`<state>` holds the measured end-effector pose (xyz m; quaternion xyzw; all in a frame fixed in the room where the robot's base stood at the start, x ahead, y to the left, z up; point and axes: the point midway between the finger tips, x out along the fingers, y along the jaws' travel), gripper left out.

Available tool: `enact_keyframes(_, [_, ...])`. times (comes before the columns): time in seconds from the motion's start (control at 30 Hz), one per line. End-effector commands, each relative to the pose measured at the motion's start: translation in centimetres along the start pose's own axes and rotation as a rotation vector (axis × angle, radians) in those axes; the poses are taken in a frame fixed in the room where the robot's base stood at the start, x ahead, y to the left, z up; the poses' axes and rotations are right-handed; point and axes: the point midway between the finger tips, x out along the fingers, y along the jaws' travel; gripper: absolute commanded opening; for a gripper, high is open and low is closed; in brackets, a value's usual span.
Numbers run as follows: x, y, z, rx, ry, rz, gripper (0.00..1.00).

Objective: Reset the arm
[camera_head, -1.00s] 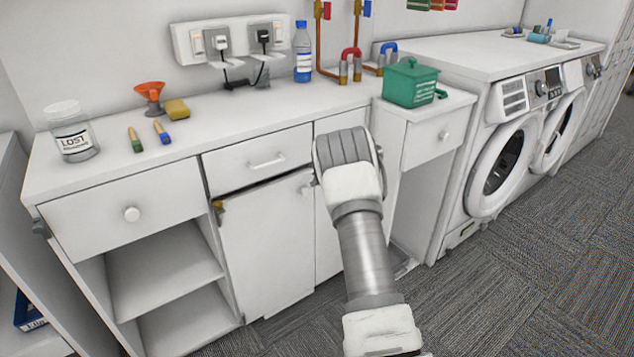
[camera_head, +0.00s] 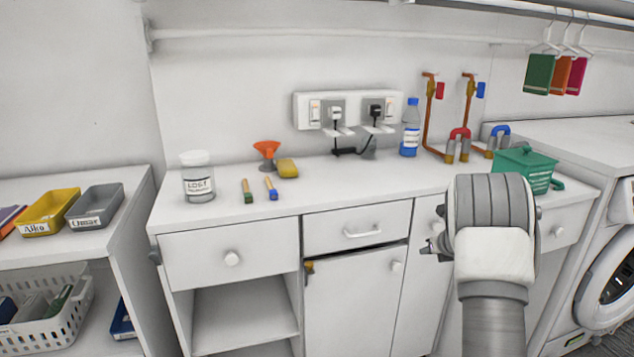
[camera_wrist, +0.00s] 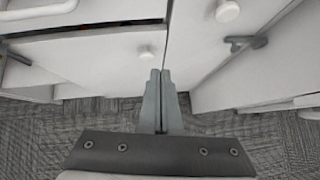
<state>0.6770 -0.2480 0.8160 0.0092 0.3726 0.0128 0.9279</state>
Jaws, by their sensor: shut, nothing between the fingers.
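My arm rises at the right of the head view, its thick grey and white joint in front of the white counter (camera_head: 330,192). My gripper (camera_wrist: 160,74) shows in the wrist view with its two grey fingers together and nothing between them. It points toward white cabinet fronts, above the grey carpet. In the head view the arm's joint hides most of the gripper; only small dark parts stick out at its left.
A drawer (camera_head: 335,232) sits above a cabinet door (camera_head: 345,300). The counter holds a jar (camera_head: 198,178), funnel (camera_head: 266,152), sponge (camera_head: 287,168), two brushes, bottle (camera_head: 411,128) and green box (camera_head: 524,166). A shelf with trays (camera_head: 95,207) stands left, a washing machine (camera_head: 608,285) right.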

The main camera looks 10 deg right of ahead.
Motion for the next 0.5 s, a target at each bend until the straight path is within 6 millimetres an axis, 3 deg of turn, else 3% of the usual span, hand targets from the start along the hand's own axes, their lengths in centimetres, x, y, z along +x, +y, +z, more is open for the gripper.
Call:
enact_keyframes(0.2, [-6.7, 1.2, 6.7, 0.376, -0.168, -0.105, 0.0])
enact_keyframes(0.3, [-10.6, 1.9, 8.8, 0.603, -0.248, -0.142, 0.0])
enact_keyframes(0.5, [-18.3, 3.9, 10.3, 1.068, -0.373, -0.181, 0.0])
